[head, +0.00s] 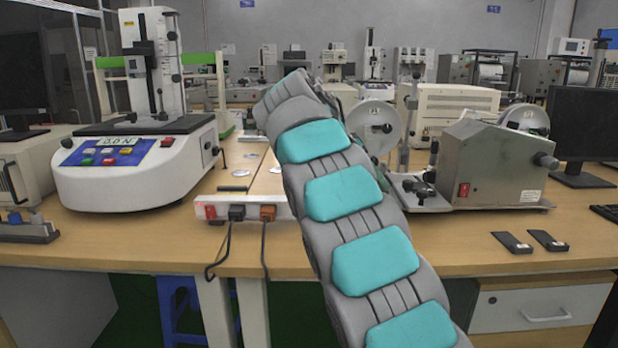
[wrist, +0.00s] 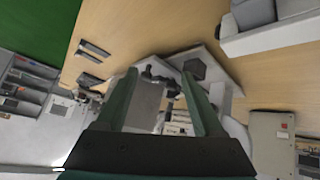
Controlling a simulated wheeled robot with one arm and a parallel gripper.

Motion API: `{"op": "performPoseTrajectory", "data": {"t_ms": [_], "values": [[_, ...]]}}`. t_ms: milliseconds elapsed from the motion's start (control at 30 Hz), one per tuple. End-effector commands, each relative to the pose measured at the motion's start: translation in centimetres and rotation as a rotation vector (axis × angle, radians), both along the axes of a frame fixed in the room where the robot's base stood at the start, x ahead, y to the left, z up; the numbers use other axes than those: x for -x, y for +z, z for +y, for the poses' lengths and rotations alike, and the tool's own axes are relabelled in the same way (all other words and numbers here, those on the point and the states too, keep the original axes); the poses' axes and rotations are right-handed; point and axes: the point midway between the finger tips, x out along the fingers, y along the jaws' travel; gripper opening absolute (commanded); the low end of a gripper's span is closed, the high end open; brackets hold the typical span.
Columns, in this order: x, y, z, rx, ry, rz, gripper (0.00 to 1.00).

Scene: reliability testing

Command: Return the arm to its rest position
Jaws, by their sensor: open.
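My arm (head: 360,220), grey with teal pads, rises from the bottom of the head view and leans up and left over the table. Its far end bends over beyond the front edge, and my gripper is hidden there. In the wrist view my gripper (wrist: 160,75) shows two dark green fingers spread apart, with nothing held between them. Behind the fingers lie the wooden table and part of a metal device. I cannot tell the exact gap between the fingertips and that device.
The wooden table (head: 130,240) holds a force tester (head: 135,160) at left, a power strip (head: 240,207) in front, and a metal machine (head: 490,160) at right. Two small dark blocks (head: 512,242) lie near the front right edge. A monitor (head: 585,120) stands far right.

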Motion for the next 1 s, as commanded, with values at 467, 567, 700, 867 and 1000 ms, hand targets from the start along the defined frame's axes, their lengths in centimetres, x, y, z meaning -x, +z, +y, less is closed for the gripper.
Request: {"op": "performPoseTrajectory", "data": {"t_ms": [467, 567, 700, 867, 1000], "values": [[12.1, -4.6, -6.7, -0.057, 0.186, 0.347, 0.69], [15.5, -6.3, -7.5, -0.096, 0.236, 0.413, 0.69], [20.7, -9.1, -8.0, -0.162, 0.313, 0.501, 0.69], [26.9, -12.6, -7.7, -0.247, 0.408, 0.581, 0.69], [32.5, -15.9, -6.7, -0.330, 0.497, 0.637, 0.69]]}}
